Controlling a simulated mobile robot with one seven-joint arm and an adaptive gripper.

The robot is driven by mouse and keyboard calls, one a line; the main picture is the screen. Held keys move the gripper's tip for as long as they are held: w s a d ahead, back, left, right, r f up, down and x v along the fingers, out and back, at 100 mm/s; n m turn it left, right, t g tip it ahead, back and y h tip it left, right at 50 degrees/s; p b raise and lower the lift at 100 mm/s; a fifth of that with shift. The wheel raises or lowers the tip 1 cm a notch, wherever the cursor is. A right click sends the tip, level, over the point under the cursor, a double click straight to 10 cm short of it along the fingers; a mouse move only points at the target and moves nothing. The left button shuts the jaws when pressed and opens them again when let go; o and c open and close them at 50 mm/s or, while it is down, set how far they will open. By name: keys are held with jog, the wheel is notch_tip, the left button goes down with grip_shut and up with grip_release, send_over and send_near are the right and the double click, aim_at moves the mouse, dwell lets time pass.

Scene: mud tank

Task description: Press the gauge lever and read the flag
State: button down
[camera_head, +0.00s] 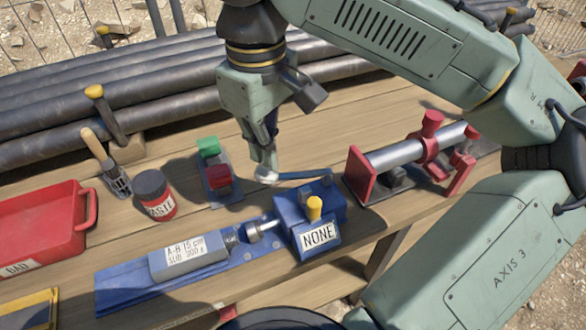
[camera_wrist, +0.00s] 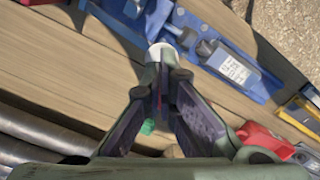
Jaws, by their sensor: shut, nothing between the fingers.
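The gauge is a blue block (camera_head: 338,208) with a yellow peg (camera_head: 314,208) and a white flag (camera_head: 319,235) that reads "NONE". Its dark blue lever (camera_head: 305,175) reaches left to a pale round knob (camera_head: 267,176). My gripper (camera_head: 268,166) points down, shut and empty, with its fingertips right at the knob; I cannot tell if they touch it. In the wrist view, my shut fingertips (camera_wrist: 166,62) lie just by the pale knob (camera_wrist: 160,51). A grey block (camera_head: 188,257) labelled "A-B 15 cm SUB 200 g" lies on the blue base, its rod end by the gauge.
A red clamp stand (camera_head: 362,175) with a grey tube stands right of the gauge. Green and red blocks (camera_head: 219,182) stand close left of my gripper. A dark jar (camera_head: 154,194), a brush (camera_head: 106,165) and a red tray (camera_head: 45,220) are farther left. Pipes (camera_head: 180,85) line the back.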

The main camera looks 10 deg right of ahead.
aim_at(268, 170)
jog(key=shift+f, duration=0.15)
jog(key=shift+f+b, duration=1.45)
jog(key=shift+f, duration=1.25)
jog(key=shift+r, duration=0.1)
notch_tip(268, 170, up, 9)
jog(key=p, duration=0.9)
notch_tip(268, 170, up, 2)
